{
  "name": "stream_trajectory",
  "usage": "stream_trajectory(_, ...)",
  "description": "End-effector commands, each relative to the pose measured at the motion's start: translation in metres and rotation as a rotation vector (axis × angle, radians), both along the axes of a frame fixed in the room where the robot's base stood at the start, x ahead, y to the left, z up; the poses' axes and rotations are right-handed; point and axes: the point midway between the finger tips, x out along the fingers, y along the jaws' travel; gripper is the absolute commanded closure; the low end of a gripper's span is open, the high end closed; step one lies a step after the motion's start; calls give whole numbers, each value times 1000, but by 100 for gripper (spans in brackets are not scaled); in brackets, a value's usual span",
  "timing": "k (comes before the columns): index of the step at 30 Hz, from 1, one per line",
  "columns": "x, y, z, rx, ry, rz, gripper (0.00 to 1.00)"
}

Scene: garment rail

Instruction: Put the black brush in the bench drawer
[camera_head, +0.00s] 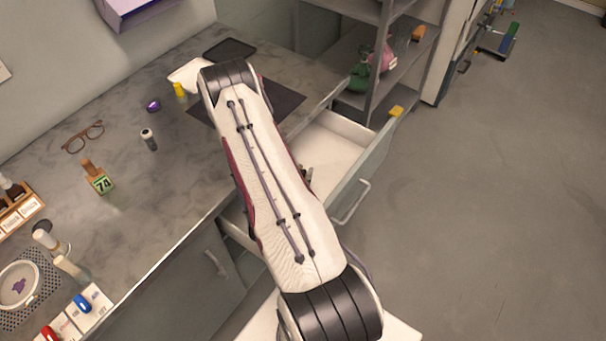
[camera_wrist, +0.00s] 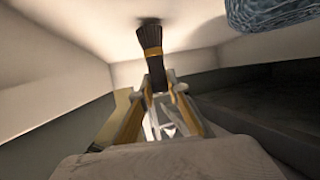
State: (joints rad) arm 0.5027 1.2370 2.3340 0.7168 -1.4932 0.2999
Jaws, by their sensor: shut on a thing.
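The bench drawer is pulled open, its pale interior (camera_head: 328,148) showing to the right of my arm in the head view. In the wrist view, pale drawer walls (camera_wrist: 60,95) surround my gripper (camera_wrist: 163,88). My gripper is shut on the black brush (camera_wrist: 150,36), which has dark bristles and a yellow band. The brush points away from the wrist with its bristles close to the pale drawer surface; I cannot tell whether they touch. In the head view my arm hides most of the gripper and the brush.
A blue-grey textured thing (camera_wrist: 268,14) lies at the upper right of the wrist view. A yellow piece (camera_head: 396,112) sits on the drawer front's edge. Shelves stand behind the drawer.

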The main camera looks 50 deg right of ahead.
Motion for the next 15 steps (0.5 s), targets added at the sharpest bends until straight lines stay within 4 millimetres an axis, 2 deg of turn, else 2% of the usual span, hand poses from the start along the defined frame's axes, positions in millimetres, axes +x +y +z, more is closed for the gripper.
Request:
stream_trajectory(4,0,0,-6,0,0,0,100)
stream_trajectory(15,0,0,-7,-1,0,0,100)
